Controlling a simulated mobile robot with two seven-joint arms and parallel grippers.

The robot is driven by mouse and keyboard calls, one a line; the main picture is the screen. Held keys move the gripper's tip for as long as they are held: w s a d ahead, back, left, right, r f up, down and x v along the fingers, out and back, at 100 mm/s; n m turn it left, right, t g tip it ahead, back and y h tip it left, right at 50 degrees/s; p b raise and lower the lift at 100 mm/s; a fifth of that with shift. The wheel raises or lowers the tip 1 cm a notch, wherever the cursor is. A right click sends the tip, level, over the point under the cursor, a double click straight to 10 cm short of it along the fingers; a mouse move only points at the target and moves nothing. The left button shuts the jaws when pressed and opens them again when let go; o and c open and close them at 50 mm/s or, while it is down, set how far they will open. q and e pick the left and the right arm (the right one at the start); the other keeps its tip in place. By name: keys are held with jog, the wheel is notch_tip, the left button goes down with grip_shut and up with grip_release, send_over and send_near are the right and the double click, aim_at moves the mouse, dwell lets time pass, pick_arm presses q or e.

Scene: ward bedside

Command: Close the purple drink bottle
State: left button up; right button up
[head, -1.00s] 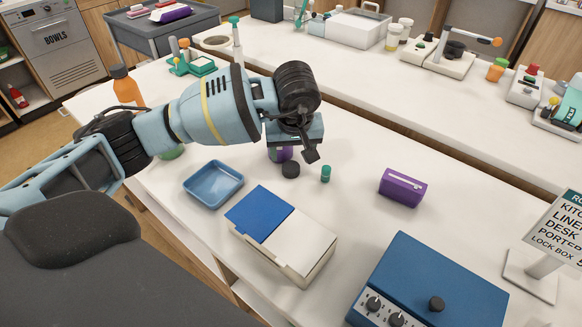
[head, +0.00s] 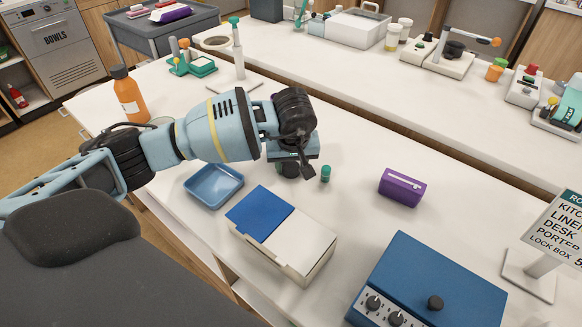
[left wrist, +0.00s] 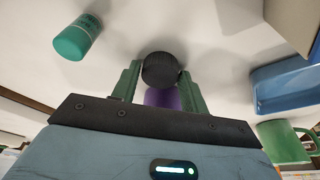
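My left gripper (left wrist: 161,80) points down over the table, its green fingers apart on either side of a round black cap (left wrist: 161,70). The purple drink bottle (left wrist: 161,98) shows as a purple patch between the fingers, just behind the cap. In the head view now the bottle is hidden by my left gripper. My right gripper is in neither view.
A blue tray (head: 213,203) lies to the left, and a blue-and-white box (head: 306,243) in front. A green mug (left wrist: 285,141) shows in the wrist view.

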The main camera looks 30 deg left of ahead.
aim_at(289, 164)
pick_arm(q)
jog(key=c, duration=0.6)
jog(key=shift+r, duration=0.1)
jog(key=shift+r, duration=0.6)
notch_tip(289, 164, up, 2)
jog(key=shift+s+a+r, duration=0.1)
jog(key=shift+a+r, duration=0.05)
jog(key=s+a, duration=0.3)
jog(key=s+a+b, duration=0.1)
jog(key=s+a, duration=0.2)
jog(key=s+a+r, duration=0.1)
jog(key=s+a, duration=0.2)
jog(key=shift+s+a+b, duration=0.35)
jog(key=shift+s, duration=0.05)
jog(key=shift+s+a+r, duration=0.15)
jog(key=shift+s+a, duration=0.5)
jog(key=shift+s, duration=0.05)
